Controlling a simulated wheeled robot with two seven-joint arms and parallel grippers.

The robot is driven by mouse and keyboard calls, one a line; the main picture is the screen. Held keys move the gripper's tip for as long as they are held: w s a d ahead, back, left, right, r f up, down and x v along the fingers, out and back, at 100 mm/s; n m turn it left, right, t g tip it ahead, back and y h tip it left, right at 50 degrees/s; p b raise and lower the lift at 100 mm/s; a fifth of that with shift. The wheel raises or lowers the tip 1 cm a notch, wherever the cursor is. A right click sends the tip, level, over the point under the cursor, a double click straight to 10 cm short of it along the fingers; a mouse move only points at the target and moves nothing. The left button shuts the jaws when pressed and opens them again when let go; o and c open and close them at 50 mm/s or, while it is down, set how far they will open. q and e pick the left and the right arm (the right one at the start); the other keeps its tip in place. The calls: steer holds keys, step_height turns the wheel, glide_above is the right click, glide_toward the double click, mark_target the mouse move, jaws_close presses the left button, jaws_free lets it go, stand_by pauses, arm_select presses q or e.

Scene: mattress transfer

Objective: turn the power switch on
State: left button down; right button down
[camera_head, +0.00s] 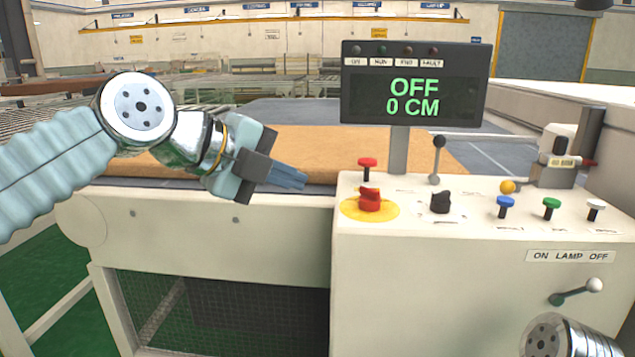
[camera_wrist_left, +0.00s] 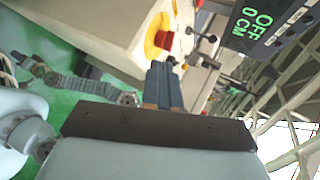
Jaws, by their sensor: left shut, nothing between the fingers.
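A cream control panel (camera_head: 350,260) carries the controls. A black rotary knob (camera_head: 440,202) sits in the middle of its top; its label is too small to read. The display (camera_head: 415,85) above reads OFF and 0 CM in green; it also shows in the wrist view (camera_wrist_left: 262,22). My left gripper (camera_head: 303,181) is shut and empty, left of the panel and apart from the knob. In the wrist view its fingers (camera_wrist_left: 165,68) point toward the panel top. My right arm shows only as a link at the bottom right; its gripper is out of view.
A red mushroom button (camera_head: 370,198) on a yellow disc lies between my left gripper and the knob. A black-ball lever (camera_head: 438,145) stands behind the knob. Blue (camera_head: 505,204), green (camera_head: 551,205) and white (camera_head: 595,206) buttons are to its right. A lamp lever (camera_head: 575,292) is on the front.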

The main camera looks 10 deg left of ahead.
arm_select(q)
glide_toward(362, 193)
step_height(362, 193, down, 3)
steer(key=d, duration=0.1)
steer(key=w+d, duration=0.1)
steer(key=w+d+p, duration=0.1)
steer(key=shift+w, duration=0.4)
steer(key=shift+w+d+p, duration=0.4)
steer(key=shift+w+d, duration=0.1)
steer(key=shift+w, duration=0.05)
